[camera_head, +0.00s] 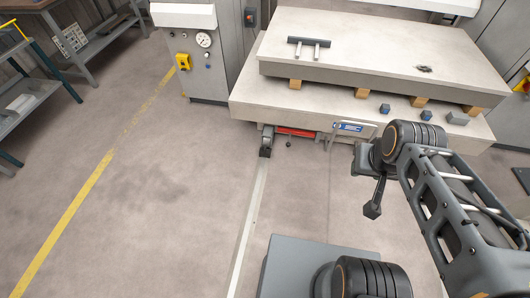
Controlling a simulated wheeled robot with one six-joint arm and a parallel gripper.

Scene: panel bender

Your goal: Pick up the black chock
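A small black block (265,152), which looks like the black chock, is on the floor by the front of the panel bender, at the left end of a red bar (295,131). Its exact shape is too small to tell. My gripper (372,210) hangs from the end of my arm to the right of the block, apart from it. Only a dark narrow part of the gripper shows, and its fingers cannot be made out. I cannot tell whether it is open or shut.
The machine bed (250,100) carries a thick plate (345,60) on wooden blocks, with a dark two-pronged tool (309,46) on top. Small blue-grey blocks (385,108) lie on the bed's front. A blue-labelled panel (350,128) is below. Open floor (160,190) lies left.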

